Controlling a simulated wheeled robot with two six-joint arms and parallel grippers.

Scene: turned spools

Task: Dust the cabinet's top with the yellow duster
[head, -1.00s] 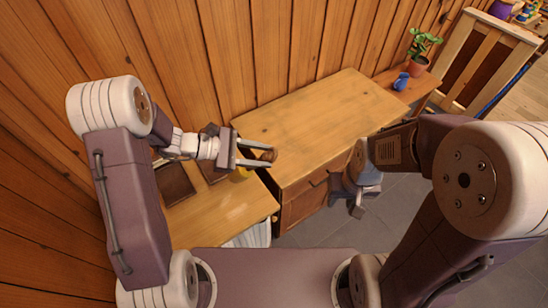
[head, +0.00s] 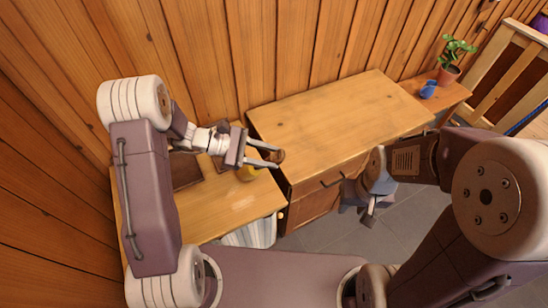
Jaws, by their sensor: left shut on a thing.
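The wooden cabinet (head: 345,115) stands in the middle with a bare, flat top and drawers in its front. My left gripper (head: 272,155) is at the cabinet's left edge. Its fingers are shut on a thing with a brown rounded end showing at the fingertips.
A lower wooden table (head: 235,200) adjoins the cabinet on the left, with a dark flat item (head: 186,172) on it. A striped cloth or basket (head: 250,233) is below. A potted plant (head: 452,62) and blue jug (head: 428,89) stand on the right-hand side table (head: 445,100). A plank wall closes the back.

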